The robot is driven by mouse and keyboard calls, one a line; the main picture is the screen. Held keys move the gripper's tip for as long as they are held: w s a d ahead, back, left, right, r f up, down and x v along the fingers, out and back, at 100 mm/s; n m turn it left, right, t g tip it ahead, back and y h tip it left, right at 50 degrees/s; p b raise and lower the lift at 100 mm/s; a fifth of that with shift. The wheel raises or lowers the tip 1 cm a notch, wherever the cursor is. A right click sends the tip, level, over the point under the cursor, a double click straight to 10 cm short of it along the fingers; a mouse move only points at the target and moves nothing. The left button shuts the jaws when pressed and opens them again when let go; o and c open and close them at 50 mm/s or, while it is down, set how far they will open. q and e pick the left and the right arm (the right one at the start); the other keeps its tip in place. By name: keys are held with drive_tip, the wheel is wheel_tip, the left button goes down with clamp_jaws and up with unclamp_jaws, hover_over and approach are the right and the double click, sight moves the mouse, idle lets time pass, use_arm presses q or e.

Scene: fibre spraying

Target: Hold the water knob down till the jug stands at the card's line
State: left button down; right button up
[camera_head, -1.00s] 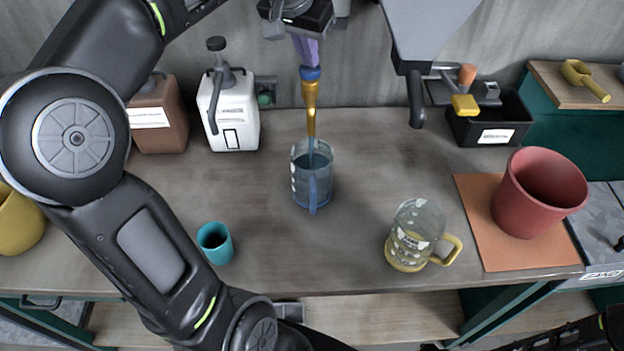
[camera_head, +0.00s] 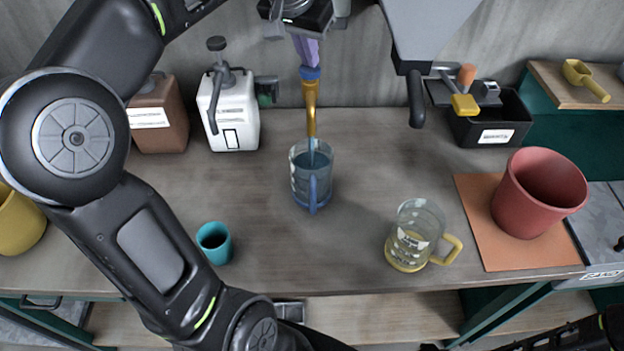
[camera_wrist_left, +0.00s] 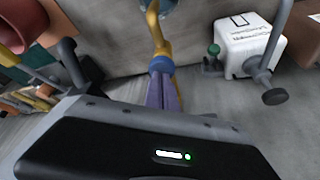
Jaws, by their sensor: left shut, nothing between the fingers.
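My left gripper (camera_head: 309,63) points down with its purple fingers shut and empty, the tips on top of the blue water knob (camera_head: 310,73). The left wrist view shows the fingers (camera_wrist_left: 162,88) against the knob (camera_wrist_left: 160,64). Below the knob is the brass tap (camera_head: 311,107), with a blue stream falling from it. The blue-handled clear jug (camera_head: 299,187) stands upright under it, partly filled with water. White marks show on its side, too small to read. I cannot make out a card with a line. My right gripper is not in view.
A yellow-handled clear jug (camera_head: 409,249), a teal cup (camera_head: 214,243) and a red pot (camera_head: 541,193) on an orange mat (camera_head: 487,233) stand on the bench. White (camera_head: 237,116) and brown (camera_head: 160,117) pump containers stand behind. The bench between the jugs is clear.

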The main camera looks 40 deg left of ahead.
use_arm(q)
drive_tip(key=shift+r, duration=0.1)
wheel_tip(320, 180, up, 5)
drive_tip(key=p, duration=0.4)
idle(0.8)
